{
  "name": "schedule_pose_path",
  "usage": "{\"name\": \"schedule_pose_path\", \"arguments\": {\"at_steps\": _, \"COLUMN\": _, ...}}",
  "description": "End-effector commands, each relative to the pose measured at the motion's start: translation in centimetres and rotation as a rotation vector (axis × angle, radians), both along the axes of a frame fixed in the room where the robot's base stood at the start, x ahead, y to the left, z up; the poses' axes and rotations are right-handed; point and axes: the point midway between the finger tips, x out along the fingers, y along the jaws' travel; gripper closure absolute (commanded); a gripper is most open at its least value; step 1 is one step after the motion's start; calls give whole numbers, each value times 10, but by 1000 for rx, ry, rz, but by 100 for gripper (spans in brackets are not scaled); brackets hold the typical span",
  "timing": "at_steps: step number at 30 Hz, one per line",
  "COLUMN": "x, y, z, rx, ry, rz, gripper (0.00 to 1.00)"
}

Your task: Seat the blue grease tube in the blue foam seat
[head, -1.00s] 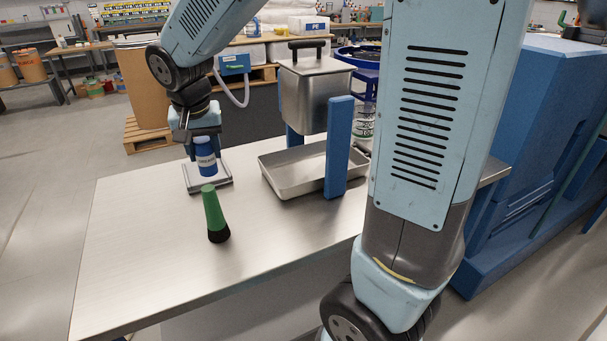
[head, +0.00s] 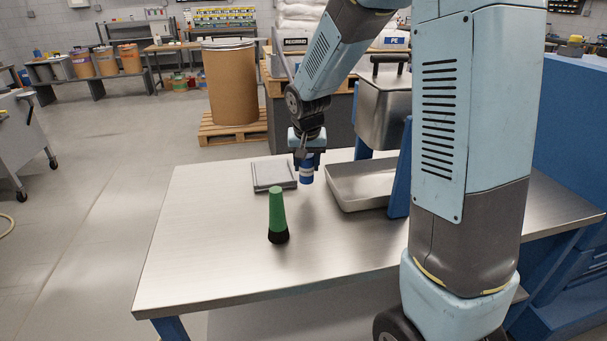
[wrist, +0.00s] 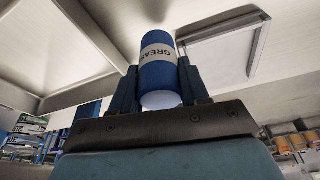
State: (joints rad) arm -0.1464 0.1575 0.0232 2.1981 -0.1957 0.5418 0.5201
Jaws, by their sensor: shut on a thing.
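My gripper (head: 307,160) is shut on the blue grease tube (head: 306,175), which has a white label band. It holds the tube roughly upright over the steel table, between the flat grey plate and the shallow metal tray. In the wrist view the tube (wrist: 155,78) sits between both fingers, with "GREASE" partly readable and a pale end toward the palm. I cannot make out a blue foam seat in either view.
The grey plate (head: 273,175) lies left of the gripper. The metal tray (head: 358,190) and a blue upright (head: 401,175) stand right. A green, black-based brush-like object (head: 277,215) stands nearer. The table's left front (head: 205,235) is clear.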

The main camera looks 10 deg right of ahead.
Motion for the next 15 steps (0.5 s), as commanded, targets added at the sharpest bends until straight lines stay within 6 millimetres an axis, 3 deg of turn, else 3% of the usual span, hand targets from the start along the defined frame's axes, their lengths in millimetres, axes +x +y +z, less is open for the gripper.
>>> {"name": "schedule_pose_path", "arguments": {"at_steps": 5, "x": 6, "y": -7, "z": -11, "rx": 0, "ry": 1, "rz": -2, "gripper": 88}}
{"name": "schedule_pose_path", "arguments": {"at_steps": 11, "x": 5, "y": -6, "z": -37, "rx": -1, "ry": 2, "rz": 0, "gripper": 88}}
{"name": "schedule_pose_path", "arguments": {"at_steps": 15, "x": 6, "y": -6, "z": -40, "rx": 0, "ry": -1, "rz": -1, "gripper": 88}}
